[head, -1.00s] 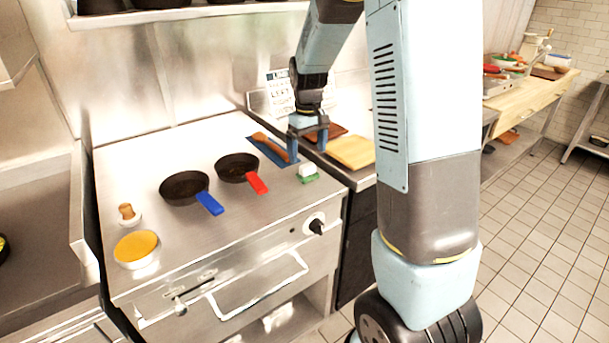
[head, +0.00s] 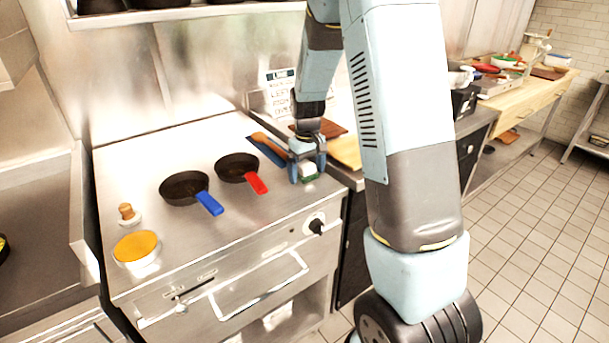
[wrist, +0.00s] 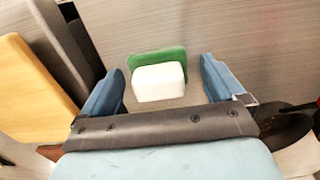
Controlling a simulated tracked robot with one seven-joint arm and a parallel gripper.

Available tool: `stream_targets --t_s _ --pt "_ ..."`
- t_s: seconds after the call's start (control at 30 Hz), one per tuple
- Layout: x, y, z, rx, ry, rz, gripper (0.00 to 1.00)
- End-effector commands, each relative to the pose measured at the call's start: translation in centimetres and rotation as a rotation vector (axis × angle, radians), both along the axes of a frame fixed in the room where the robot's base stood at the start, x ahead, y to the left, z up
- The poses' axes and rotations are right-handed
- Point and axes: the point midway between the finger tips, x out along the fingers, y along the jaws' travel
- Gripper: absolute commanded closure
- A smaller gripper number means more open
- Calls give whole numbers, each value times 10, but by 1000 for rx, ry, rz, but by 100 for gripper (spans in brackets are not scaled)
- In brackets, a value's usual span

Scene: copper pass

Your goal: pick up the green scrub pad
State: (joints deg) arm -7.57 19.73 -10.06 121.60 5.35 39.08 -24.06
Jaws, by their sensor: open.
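The green scrub pad (wrist: 157,58) lies on the steel cooktop near its right front corner. A white block (wrist: 159,82) sits on or against it and hides part of it in the wrist view. In the head view the white block (head: 309,170) shows between my fingers, with a green edge of the pad (head: 308,180) below. My gripper (head: 308,175) is open, pointing down over the pad. In the wrist view the blue fingers of my gripper (wrist: 162,85) stand on either side of the block and pad, with gaps on both sides.
A pan with a red handle (head: 257,183) and a pan with a blue handle (head: 209,203) lie to the left. A yellow cutting board (head: 346,152) is on the counter to the right.

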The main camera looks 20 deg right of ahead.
Motion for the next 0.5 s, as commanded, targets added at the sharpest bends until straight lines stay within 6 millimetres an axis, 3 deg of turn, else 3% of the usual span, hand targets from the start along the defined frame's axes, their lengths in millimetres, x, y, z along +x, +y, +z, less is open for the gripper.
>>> stream_targets --t_s 0.07,0.5 --pt "0 0 0 0 0 0 7" --pt "0 0 0 0 0 0 49"
